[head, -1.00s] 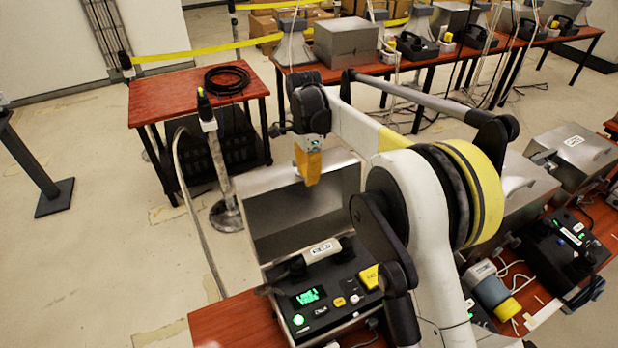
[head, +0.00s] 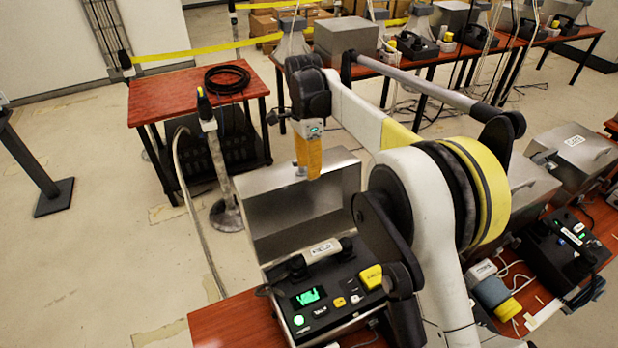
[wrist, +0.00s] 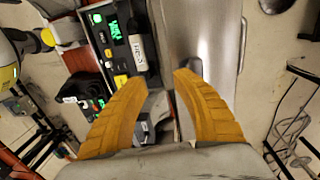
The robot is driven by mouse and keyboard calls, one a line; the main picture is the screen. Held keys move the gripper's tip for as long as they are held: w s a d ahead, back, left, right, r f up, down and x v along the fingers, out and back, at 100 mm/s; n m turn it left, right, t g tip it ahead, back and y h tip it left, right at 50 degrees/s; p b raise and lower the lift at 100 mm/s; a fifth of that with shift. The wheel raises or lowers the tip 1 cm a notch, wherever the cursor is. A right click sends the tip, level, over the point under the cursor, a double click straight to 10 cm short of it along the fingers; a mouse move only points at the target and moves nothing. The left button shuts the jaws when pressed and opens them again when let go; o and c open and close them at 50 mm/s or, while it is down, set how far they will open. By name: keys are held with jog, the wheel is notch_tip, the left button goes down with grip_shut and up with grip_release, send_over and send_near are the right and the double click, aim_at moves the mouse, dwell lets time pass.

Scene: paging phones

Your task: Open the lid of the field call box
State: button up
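The field call box (head: 330,296) stands on the red-brown table with a green display, a handset labelled FIELD (head: 320,251) and a yellow button. Its metal lid (head: 300,212) stands raised at the back, with the inner side facing the head camera. My gripper (head: 308,172) is above the lid's upper edge. In the wrist view the two orange fingers (wrist: 160,80) are spread apart with nothing held between them. The lid (wrist: 195,45) and the handset (wrist: 138,50) show beyond the fingertips. I cannot tell whether a finger touches the lid.
Another call box (head: 565,250) and closed metal boxes (head: 580,155) stand to the right. A table with a coiled black cable (head: 227,79) and a post (head: 215,160) stand behind to the left. The floor at left is mostly clear.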

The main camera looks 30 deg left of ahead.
notch_tip(320, 180, up, 9)
jog(key=shift+w+a+f, duration=0.2)
jog(key=shift+a, duration=0.05)
